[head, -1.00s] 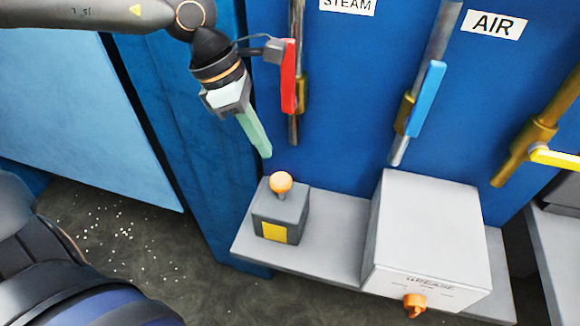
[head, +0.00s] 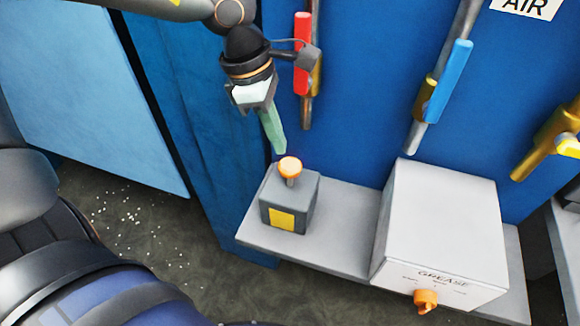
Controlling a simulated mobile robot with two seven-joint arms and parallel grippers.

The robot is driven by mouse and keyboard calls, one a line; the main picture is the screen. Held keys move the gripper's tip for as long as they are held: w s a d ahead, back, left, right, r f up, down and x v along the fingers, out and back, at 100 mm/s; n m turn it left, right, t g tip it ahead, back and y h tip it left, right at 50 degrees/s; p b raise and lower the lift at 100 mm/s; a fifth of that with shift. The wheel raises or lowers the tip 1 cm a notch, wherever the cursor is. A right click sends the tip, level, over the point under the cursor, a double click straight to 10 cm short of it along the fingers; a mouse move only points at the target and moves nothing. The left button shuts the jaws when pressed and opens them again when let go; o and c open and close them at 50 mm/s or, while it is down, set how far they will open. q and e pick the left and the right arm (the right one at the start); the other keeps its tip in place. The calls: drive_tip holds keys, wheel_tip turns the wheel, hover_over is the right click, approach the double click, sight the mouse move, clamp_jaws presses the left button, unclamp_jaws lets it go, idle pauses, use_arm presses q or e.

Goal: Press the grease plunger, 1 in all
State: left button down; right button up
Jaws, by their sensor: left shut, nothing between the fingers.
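A small dark grey box (head: 289,198) with a yellow label stands on a light grey shelf. An orange round-headed plunger (head: 290,166) sticks up from its top on a short stem. My left gripper (head: 279,151) points down with its pale green fingers shut and empty. Its tips are just above and slightly left of the orange head in the head view; I cannot tell if they touch it. A larger white box (head: 441,232) marked GREASE stands to the right, with an orange knob (head: 425,300) on its front. My right gripper is not in view.
The shelf (head: 345,228) has free room between the two boxes. On the blue wall behind are pipes with a red handle (head: 302,55), a blue handle (head: 449,80) and a yellow handle (head: 567,146). The red handle is close to my left wrist.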

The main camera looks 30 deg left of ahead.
sight(290, 167)
use_arm(q)
drive_tip(key=shift+b+x, duration=0.6)
drive_tip(key=shift+x, duration=0.85)
